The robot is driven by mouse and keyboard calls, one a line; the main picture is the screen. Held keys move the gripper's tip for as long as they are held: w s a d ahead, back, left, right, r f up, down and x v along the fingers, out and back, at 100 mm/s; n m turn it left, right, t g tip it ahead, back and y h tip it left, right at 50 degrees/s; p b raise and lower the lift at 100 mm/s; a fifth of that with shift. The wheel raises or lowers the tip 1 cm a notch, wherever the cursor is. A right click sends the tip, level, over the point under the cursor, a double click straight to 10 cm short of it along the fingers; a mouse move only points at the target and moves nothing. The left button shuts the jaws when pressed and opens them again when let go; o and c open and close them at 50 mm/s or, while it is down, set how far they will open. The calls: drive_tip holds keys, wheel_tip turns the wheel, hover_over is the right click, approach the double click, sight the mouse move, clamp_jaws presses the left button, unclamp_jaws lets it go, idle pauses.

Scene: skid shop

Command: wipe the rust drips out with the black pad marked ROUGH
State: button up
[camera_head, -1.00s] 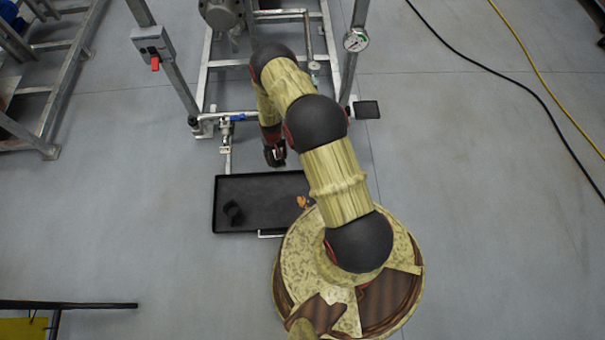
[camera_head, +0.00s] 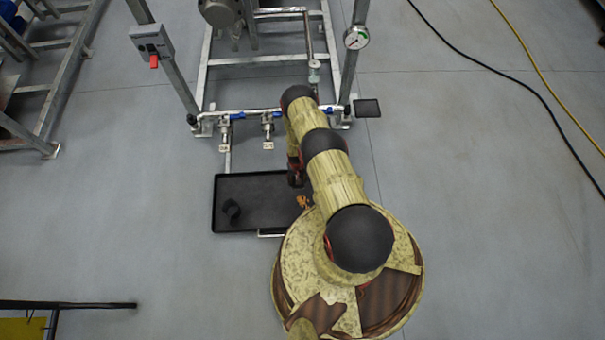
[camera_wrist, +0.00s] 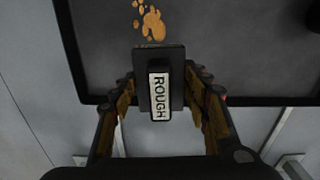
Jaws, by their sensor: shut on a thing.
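My gripper (camera_wrist: 162,105) is shut on the black pad (camera_wrist: 174,52), whose white label reads ROUGH in the wrist view. The gripper is over the right part of the black tray (camera_head: 217,215), near its back edge. Orange-brown rust drips (camera_wrist: 153,24) lie on the tray floor just beyond the pad's far edge in the wrist view. They also show at the tray's right side in the head view (camera_head: 304,201), close to my arm. I cannot tell whether the pad touches the tray floor. My arm hides part of the tray's right end.
A black round object (camera_head: 232,211) stands in the tray's left part. Behind the tray is a metal skid frame (camera_head: 203,85) with blue-handled valves (camera_head: 238,116). A small dark square (camera_head: 367,108) lies right of the frame. Black and yellow cables (camera_head: 531,68) cross the floor at right.

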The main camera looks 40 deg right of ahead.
sight(304, 214)
drive_tip(key=shift+m, duration=0.3)
drive_tip(key=s+f+b, duration=0.1)
drive_tip(key=f+b, duration=0.1)
drive_tip(key=f, duration=0.1)
drive_tip(key=s+f+b, duration=0.1)
drive_tip(key=f, duration=0.3)
drive_tip(key=s+f+b, duration=0.1)
drive_tip(key=f+b, duration=0.1)
drive_tip(key=f, duration=0.2)
drive_tip(key=shift+s+b, duration=0.25)
drive_tip(key=shift+b, duration=0.05)
drive_tip(key=shift+f, duration=1.05)
idle(0.8)
drive_tip(key=shift+s+a+r+p, duration=0.25)
drive_tip(key=shift+s+p, duration=0.15)
drive_tip(key=shift+p, duration=0.45)
drive_tip(key=p, duration=0.1)
drive_tip(key=s+a+p, duration=0.1)
drive_tip(key=p, duration=0.1)
drive_tip(key=shift+s+a, duration=0.15)
drive_tip(key=shift+s, duration=0.15)
drive_tip(key=shift+s+a+f+p, duration=0.15)
drive_tip(key=shift+s+a+p, duration=0.5)
drive_tip(key=shift+s+p, duration=0.25)
drive_tip(key=shift+s+a+f+p, duration=0.1)
drive_tip(key=shift+s+a+p, duration=0.5)
drive_tip(key=shift+s+p, duration=0.25)
drive_tip(key=shift+s+a+p, duration=1)
drive_tip(key=shift+s+p, duration=0.1)
drive_tip(key=shift+s, duration=0.2)
